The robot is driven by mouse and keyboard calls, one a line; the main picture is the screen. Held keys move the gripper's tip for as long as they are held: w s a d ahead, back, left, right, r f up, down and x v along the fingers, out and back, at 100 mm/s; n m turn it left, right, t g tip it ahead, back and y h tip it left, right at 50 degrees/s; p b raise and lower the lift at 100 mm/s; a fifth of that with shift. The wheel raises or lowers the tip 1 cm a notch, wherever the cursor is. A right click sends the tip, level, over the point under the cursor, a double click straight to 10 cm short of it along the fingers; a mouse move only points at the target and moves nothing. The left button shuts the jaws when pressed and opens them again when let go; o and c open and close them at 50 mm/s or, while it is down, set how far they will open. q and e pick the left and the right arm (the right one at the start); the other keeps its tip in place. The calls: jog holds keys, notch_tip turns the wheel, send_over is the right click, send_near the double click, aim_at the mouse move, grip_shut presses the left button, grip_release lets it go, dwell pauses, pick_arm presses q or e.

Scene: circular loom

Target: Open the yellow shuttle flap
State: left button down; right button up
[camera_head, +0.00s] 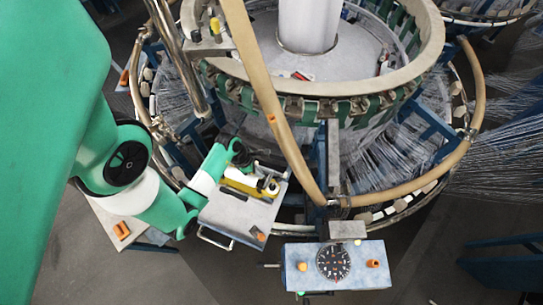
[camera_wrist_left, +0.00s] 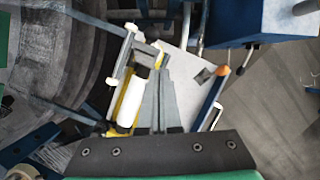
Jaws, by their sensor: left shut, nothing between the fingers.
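The yellow shuttle (camera_head: 240,187) lies on a light metal plate (camera_head: 238,217) at the loom's near rim. In the left wrist view the shuttle's yellow body (camera_wrist_left: 121,112) shows left of the fingers, with a white roll (camera_wrist_left: 129,100) along it. A small yellow piece (camera_wrist_left: 159,58) shows just beyond the fingertips; I cannot tell whether it is the flap or how far the flap stands open. My left gripper (camera_wrist_left: 165,72) is shut and empty, its grey fingers beside the shuttle and over the plate. Contact cannot be made out. My right gripper is not in view.
A control box (camera_head: 350,277) with a round dark dial stands right of the plate. A tan hoop (camera_head: 287,140) curves over the loom in front of the green-and-white ring (camera_head: 340,108). Pale threads spread at right.

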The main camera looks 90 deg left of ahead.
pick_arm(q)
jog(key=s+a, duration=0.1)
jog(key=s, duration=0.5)
jog(key=shift+s+b, duration=0.3)
jog(key=shift+s, duration=0.05)
